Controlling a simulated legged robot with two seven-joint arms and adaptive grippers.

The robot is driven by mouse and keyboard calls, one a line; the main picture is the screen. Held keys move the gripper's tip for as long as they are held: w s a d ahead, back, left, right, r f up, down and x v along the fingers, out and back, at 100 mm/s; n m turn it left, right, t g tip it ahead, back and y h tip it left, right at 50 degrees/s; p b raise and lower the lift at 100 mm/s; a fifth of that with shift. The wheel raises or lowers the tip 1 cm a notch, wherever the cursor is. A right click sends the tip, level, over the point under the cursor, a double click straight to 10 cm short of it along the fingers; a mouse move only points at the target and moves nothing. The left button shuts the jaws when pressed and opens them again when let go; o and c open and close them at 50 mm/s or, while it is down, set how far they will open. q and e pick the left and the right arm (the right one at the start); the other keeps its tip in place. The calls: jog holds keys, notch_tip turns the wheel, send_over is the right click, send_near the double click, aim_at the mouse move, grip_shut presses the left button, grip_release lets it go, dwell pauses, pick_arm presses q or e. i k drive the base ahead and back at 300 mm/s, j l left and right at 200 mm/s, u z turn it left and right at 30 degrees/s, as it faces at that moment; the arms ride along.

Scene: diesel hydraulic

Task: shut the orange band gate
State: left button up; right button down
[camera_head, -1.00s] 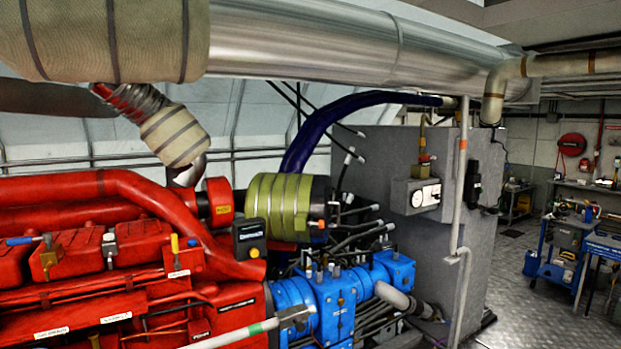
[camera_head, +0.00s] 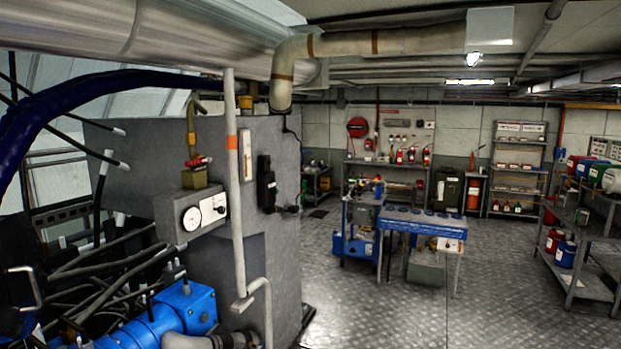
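A vertical grey pipe (camera_head: 237,200) with an orange band (camera_head: 232,142) runs down the front of a large grey tank or cabinet (camera_head: 270,215). Just left of the pipe, a brass-coloured fitting with a small red handle (camera_head: 198,162) sits on top of a grey gauge box (camera_head: 190,215). I cannot tell whether this valve is open or shut, or whether it belongs to the orange band. Neither of my grippers is in view.
Blue machine parts (camera_head: 160,320) and black hoses fill the lower left. A blue workbench (camera_head: 425,222) stands past the tank, with a shelf rack (camera_head: 520,165) behind and a grey cart (camera_head: 590,250) at right. The checkered floor (camera_head: 400,310) at lower right is clear.

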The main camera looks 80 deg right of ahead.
aim_at(228, 72)
jog(key=k+l+z, duration=0.3)
jog(key=l+z, duration=0.15)
jog(key=l, duration=0.95)
jog(key=l+z, duration=0.45)
jog(key=l, duration=1)
